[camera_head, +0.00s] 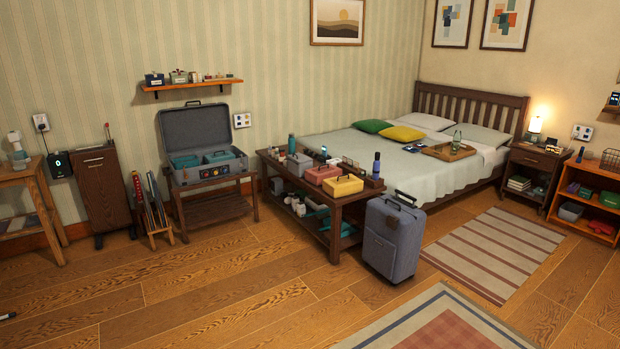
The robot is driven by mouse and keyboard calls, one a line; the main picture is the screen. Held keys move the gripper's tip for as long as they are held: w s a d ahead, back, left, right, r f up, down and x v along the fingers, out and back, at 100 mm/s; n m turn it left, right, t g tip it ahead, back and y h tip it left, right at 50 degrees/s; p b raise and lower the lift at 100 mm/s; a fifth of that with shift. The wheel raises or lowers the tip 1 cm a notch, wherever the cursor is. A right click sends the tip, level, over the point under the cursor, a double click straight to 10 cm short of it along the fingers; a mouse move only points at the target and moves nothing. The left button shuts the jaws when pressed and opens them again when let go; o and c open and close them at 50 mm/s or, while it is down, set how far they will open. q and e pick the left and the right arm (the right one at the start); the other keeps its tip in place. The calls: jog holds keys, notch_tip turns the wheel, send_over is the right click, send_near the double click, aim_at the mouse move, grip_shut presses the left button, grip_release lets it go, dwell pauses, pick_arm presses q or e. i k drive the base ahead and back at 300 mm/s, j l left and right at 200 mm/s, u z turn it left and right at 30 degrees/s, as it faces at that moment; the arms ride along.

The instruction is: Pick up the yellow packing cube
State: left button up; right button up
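The yellow packing cube (343,186) sits on the near right part of the low wooden bench (330,211) at the foot of the bed. It has a dark handle on top. A red cube (322,174) stands just behind it to the left, and a grey one (299,164) is farther back. The blue-grey upright suitcase (391,241) stands close to the bench's right side.
An open suitcase (201,136) with cubes inside rests on a wooden rack (213,207). The bed (402,157) stands behind the bench. The floor (220,290) in front is mostly clear, with a patterned rug (425,325) and a striped rug (495,252) to the right.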

aim_at(347, 184)
jog(key=i, duration=3.1)
jog(key=i+z, duration=0.15)
jog(key=i, duration=0.4)
jog(key=i+j, duration=0.15)
jog(key=i, duration=0.45)
jog(key=i+j+z, duration=0.1)
jog(key=i, duration=0.5)
jog(key=i+j+z, duration=0.1)
jog(key=i, duration=0.45)
